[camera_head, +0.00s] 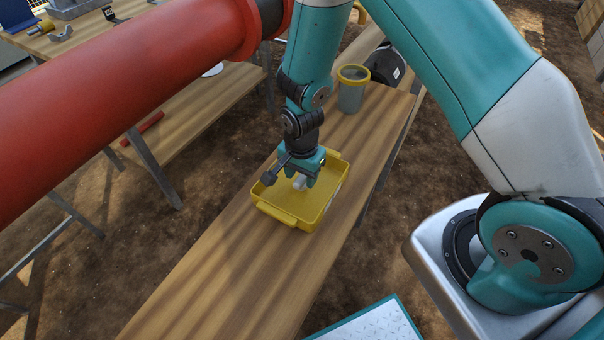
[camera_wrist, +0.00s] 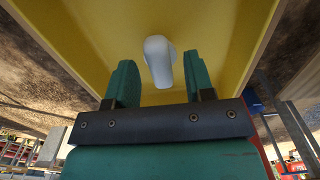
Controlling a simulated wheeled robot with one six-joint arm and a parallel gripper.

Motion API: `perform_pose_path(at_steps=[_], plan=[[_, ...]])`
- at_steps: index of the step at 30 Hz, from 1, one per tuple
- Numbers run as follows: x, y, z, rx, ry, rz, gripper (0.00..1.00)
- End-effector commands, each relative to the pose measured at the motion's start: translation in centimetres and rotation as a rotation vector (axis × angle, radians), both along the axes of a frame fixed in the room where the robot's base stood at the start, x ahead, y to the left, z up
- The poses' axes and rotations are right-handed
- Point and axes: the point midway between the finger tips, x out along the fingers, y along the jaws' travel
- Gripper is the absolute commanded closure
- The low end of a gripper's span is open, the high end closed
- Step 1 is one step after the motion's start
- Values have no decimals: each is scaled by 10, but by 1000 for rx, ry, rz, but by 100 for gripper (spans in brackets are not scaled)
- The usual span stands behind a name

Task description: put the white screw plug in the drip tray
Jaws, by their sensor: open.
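The white screw plug (camera_wrist: 158,58) shows in the wrist view against the yellow floor of the drip tray (camera_wrist: 215,25). It lies between and slightly beyond my finger tips, with a gap on each side. In the head view the plug (camera_head: 300,183) is a small white shape right at my gripper (camera_head: 299,178), inside the outline of the yellow drip tray (camera_head: 323,211). I cannot tell whether the plug touches the tray floor. My gripper points down over the tray with its fingers open. My wrist hides the tray's far part.
The tray stands on a narrow wooden bench (camera_head: 230,265), clear in front of it. A grey cup with a yellow rim (camera_head: 352,95) stands behind it. A thick red pipe (camera_head: 120,95) crosses the upper left. Another bench (camera_head: 205,105) stands at left.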

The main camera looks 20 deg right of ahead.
Motion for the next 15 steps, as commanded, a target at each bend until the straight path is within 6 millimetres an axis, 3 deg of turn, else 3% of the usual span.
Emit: perform_pose_path(at_steps=[9,15], plan=[[1,0,68,2,-6,0,52],[1,0,102,1,-5,0,52]])
